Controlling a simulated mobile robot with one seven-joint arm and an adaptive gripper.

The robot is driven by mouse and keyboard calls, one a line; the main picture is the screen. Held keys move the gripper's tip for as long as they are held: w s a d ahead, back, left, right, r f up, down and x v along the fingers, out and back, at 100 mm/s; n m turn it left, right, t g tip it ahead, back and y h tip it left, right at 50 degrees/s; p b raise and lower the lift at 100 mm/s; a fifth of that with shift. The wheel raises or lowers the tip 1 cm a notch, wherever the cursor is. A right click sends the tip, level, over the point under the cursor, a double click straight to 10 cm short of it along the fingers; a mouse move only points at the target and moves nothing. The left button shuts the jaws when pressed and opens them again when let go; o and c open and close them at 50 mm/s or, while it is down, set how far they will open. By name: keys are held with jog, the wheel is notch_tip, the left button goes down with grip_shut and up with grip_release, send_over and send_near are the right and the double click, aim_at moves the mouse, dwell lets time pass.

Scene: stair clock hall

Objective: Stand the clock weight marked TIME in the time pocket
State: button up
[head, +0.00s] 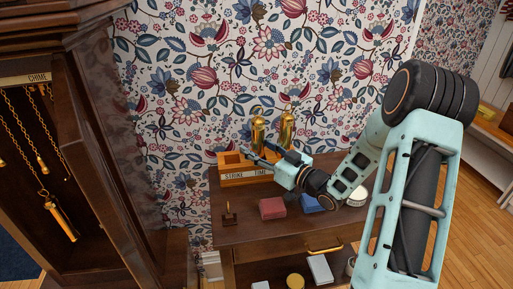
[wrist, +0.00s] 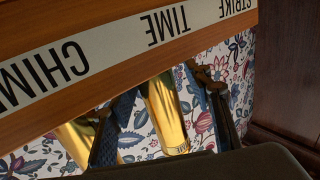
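The brass weight marked TIME (wrist: 166,115) is between my fingers in the wrist view, its label near the lower end. My gripper (wrist: 163,85) appears shut on it, with fingertips close at both sides; exact contact is hard to see. In the head view this weight (head: 258,130) is upright above the TIME part of the wooden pocket box (head: 240,181), and my gripper (head: 260,153) reaches it from the right. The box label reads STRIKE, TIME and CHIME, upside down in the wrist view (wrist: 152,60). The weight's lower end and the pocket openings are partly hidden.
A second brass weight (head: 287,130) stands just right of it, close to my gripper. A red block (head: 272,208), a blue block (head: 311,204) and a small dark stand (head: 230,217) are on the table. The clock case (head: 140,150) rises at left, with a hanging weight (head: 62,217).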

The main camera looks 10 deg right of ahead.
aim_at(258, 119)
jog(key=shift+d+f, duration=0.1)
jog(key=shift+f, duration=0.05)
jog(key=shift+f, duration=0.2)
notch_tip(258, 119, up, 11)
jog(key=shift+f, duration=0.2)
dwell(0.5)
